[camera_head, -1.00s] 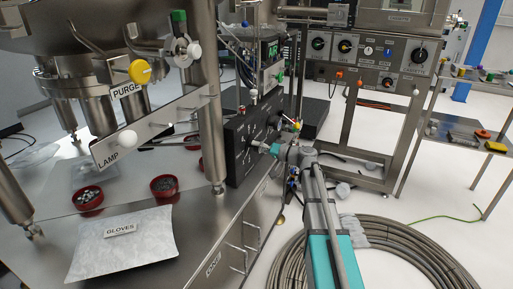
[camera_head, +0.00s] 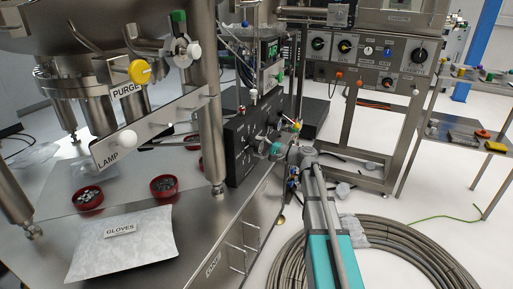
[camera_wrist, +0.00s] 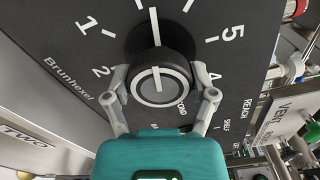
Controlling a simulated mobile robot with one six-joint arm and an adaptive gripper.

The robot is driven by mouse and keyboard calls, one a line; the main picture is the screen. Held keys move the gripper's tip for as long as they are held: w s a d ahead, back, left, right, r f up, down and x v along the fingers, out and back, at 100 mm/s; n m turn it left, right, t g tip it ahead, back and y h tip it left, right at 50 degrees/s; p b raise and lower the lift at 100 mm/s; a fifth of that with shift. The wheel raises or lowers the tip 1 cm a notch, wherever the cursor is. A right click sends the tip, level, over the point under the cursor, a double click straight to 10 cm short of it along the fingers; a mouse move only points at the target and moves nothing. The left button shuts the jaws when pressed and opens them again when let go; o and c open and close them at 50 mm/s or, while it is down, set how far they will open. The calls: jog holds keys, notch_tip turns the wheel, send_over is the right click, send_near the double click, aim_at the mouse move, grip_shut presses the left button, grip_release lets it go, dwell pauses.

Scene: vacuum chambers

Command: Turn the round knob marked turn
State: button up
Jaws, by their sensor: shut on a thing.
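A round dark knob (camera_wrist: 158,86) with a white pointer line on its face stands out from a black panel (camera_wrist: 110,45). Numbers and tick marks ring it. In the wrist view my gripper (camera_wrist: 165,85) has one grey finger on each side of the knob, closed on it. The pointer stands nearly upright in the picture. Lettering below the knob is partly hidden by my gripper, so I cannot read the whole label. In the head view my gripper (camera_head: 266,144) is at the front of the black panel (camera_head: 243,150), and the knob is mostly hidden.
A panel with several other knobs (camera_head: 345,46) stands behind. A steel bench (camera_head: 215,235) carries red bowls (camera_head: 163,186) and a gloves packet (camera_head: 122,244). A coiled hose (camera_head: 400,255) lies on the floor. A VENT sign (camera_wrist: 285,122) is close on the right.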

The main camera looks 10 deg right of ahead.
jog(key=m, duration=0.4)
jog(key=shift+d+m, duration=0.1)
jog(key=shift+m, duration=0.3)
jog(key=shift+w+m, duration=0.15)
jog(key=shift+m, duration=0.35)
dwell(3.1)
jog(key=o, duration=1)
jog(key=shift+o, duration=0.2)
jog(key=shift+s, duration=0.25)
jog(key=shift+s+d, duration=0.35)
jog(key=shift+d, duration=0.1)
jog(key=v, duration=1)
jog(key=shift+d, duration=0.3)
jog(key=shift+s, duration=0.1)
